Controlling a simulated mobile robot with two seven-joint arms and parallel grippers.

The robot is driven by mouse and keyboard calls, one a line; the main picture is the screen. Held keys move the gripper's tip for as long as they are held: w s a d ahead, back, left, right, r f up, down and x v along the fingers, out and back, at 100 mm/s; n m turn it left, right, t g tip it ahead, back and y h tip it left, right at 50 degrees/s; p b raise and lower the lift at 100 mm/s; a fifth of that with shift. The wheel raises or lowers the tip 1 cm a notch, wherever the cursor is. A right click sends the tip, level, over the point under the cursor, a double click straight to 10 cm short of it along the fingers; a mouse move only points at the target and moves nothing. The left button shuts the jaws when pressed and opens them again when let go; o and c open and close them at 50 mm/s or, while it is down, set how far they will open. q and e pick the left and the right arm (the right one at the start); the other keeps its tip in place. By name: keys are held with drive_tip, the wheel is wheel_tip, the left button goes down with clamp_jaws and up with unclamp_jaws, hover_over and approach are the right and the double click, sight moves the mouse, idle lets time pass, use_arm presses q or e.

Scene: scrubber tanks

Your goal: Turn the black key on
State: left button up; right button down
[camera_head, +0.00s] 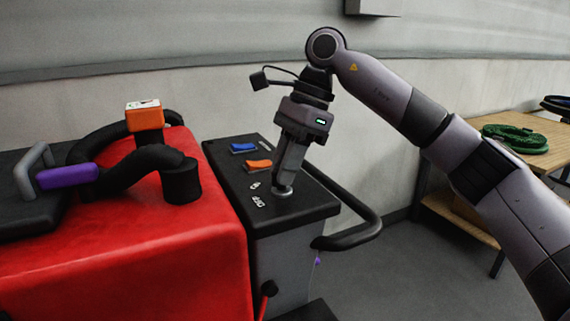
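The black control panel (313,206) on the scrubber has a round silver key socket (283,191) near its front edge, with white ON/OFF-style markings (259,201) to its left. My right gripper (284,181) points down, with its fingertips right at the socket. The black key cannot be made out; the fingers cover the spot above the socket. The fingers look close together, but whether they hold the key cannot be told. My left gripper is not in view.
A blue switch (243,148) and an orange switch (258,166) sit left of my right gripper. A black handlebar (350,240) curves out on the right. The red tank body (120,265) fills the left. A wooden table with a green hose (515,139) stands at right.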

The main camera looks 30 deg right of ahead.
drive_tip(key=shift+m, duration=0.4)
drive_tip(key=m+t, duration=0.1)
drive_tip(key=m, duration=0.1)
drive_tip(key=m+t+h, duration=0.1)
drive_tip(key=m, duration=0.2)
drive_tip(key=shift+s+a+f+b, duration=0.1)
drive_tip(key=shift+s+f+b, duration=0.1)
drive_tip(key=shift+b, duration=0.15)
drive_tip(key=m+t, duration=0.1)
drive_tip(key=m, duration=0.2)
drive_tip(key=shift+s+a+m+h, duration=0.1)
drive_tip(key=shift+m+h, duration=0.3)
drive_tip(key=shift+m+t+h, duration=0.3)
drive_tip(key=shift+m+h, duration=0.1)
drive_tip(key=shift+m, duration=0.7)
drive_tip(key=shift+b, duration=0.3)
drive_tip(key=c, duration=1.1)
unclamp_jaws()
drive_tip(key=shift+c, duration=0.2)
drive_tip(key=shift+r, duration=0.1)
drive_tip(key=v, duration=0.7)
